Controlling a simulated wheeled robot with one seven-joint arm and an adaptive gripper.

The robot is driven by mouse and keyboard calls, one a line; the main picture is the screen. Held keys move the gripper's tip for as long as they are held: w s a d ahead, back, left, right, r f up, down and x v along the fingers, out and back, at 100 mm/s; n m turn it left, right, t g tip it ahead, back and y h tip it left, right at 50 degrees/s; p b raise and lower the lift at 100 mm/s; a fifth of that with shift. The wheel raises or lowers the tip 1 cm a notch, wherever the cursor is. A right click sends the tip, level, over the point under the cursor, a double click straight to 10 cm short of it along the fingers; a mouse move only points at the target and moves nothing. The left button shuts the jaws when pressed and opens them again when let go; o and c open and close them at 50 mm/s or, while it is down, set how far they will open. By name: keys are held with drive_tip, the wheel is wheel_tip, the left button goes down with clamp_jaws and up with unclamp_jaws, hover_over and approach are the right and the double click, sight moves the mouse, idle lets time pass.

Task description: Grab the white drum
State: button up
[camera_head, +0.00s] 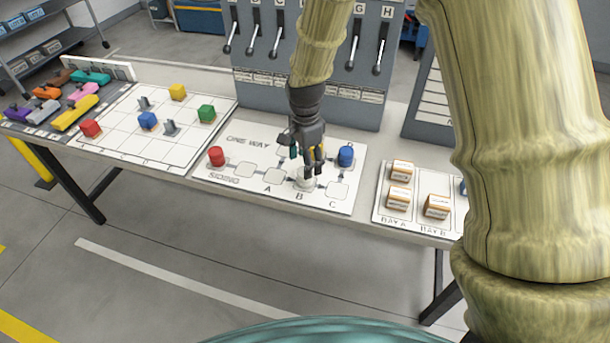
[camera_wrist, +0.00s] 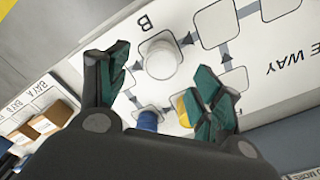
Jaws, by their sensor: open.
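The white drum (camera_head: 304,181) stands on the square marked B of the white ONE WAY board (camera_head: 231,174). It also shows in the wrist view (camera_wrist: 161,60), beyond and between my fingertips. My gripper (camera_head: 307,167) is open and points down just above the drum, partly hiding it in the head view. In the wrist view my spread fingers (camera_wrist: 160,78) lie to either side, with nothing held between them. I cannot tell the exact gap to the drum.
A yellow drum (camera_wrist: 182,110) and a blue drum (camera_head: 345,156) stand close behind the white one. A red drum (camera_head: 216,156) is at the board's left. Orange-and-white boxes (camera_head: 437,206) sit at right. A lever panel (camera_head: 270,90) rises behind.

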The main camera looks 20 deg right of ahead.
sight(302, 183)
drive_tip(key=shift+s+f, duration=0.1)
drive_tip(key=shift+f, duration=0.3)
drive_tip(key=f, duration=0.1)
drive_tip(key=f+p, duration=0.1)
drive_tip(key=shift+w+f, duration=0.25)
drive_tip(key=shift+f, duration=0.05)
drive_tip(key=shift+f+p, duration=0.35)
drive_tip(key=shift+f, duration=0.65)
drive_tip(key=c, duration=1.2)
